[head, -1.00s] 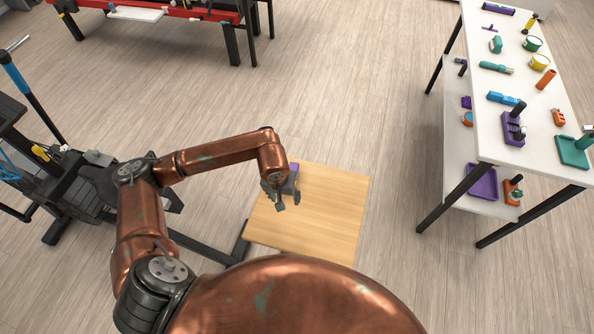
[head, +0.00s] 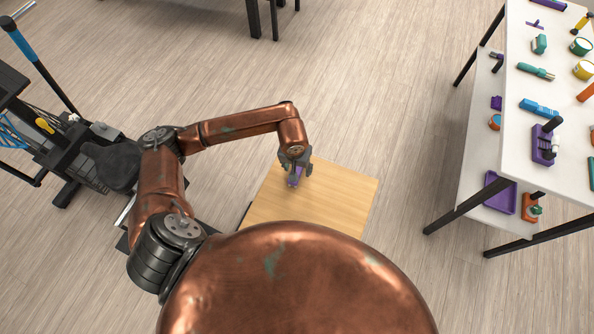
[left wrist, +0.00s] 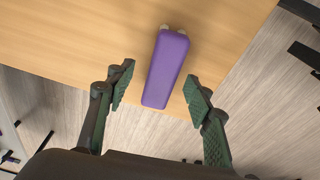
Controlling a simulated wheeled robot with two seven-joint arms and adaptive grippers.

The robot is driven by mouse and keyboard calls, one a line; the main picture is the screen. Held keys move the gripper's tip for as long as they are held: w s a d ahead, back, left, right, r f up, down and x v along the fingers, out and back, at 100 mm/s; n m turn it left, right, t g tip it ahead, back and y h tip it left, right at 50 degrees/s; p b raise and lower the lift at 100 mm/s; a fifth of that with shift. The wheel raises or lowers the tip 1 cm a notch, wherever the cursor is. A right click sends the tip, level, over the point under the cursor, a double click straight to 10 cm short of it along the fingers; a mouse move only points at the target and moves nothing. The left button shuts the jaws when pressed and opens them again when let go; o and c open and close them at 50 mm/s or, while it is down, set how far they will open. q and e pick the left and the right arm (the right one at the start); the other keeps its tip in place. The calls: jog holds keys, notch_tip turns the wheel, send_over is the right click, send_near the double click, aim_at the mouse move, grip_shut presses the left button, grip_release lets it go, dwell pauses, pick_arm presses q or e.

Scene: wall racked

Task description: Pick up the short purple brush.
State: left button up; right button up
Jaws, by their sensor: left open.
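The short purple brush (left wrist: 166,68) lies on the light wooden table top (left wrist: 75,35) near its edge, with pale bits showing at its far end. In the head view the brush (head: 294,178) is a small purple patch, partly hidden by my gripper. My left gripper (head: 294,168) is above the table's far left corner. In the left wrist view my left gripper (left wrist: 160,88) is open, with one green-padded finger on each side of the brush and a gap on both sides. My right gripper is not in view.
A white rack (head: 520,110) with several tools and tins stands at the right. Dark equipment (head: 75,150) with a blue-handled pole stands at the left. The wooden table (head: 340,205) is otherwise clear, with open floor around it.

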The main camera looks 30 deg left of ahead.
aim_at(297, 170)
pick_arm(q)
jog(key=f, duration=0.2)
jog(key=shift+w+a+f, duration=0.15)
jog(key=shift+w+f, duration=0.05)
jog(key=shift+f, duration=0.4)
jog(key=shift+w+f, duration=0.1)
jog(key=c, duration=1.3)
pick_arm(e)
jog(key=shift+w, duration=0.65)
pick_arm(q)
jog(key=shift+a+r, duration=0.1)
jog(key=shift+r, duration=0.6)
jog(key=s+a+r, duration=0.9)
jog(key=s+r, duration=0.1)
jog(key=r, duration=0.1)
jog(key=shift+s+a+r+b, duration=0.15)
jog(key=shift+s+r+b, duration=0.1)
jog(key=shift+r+b, duration=0.1)
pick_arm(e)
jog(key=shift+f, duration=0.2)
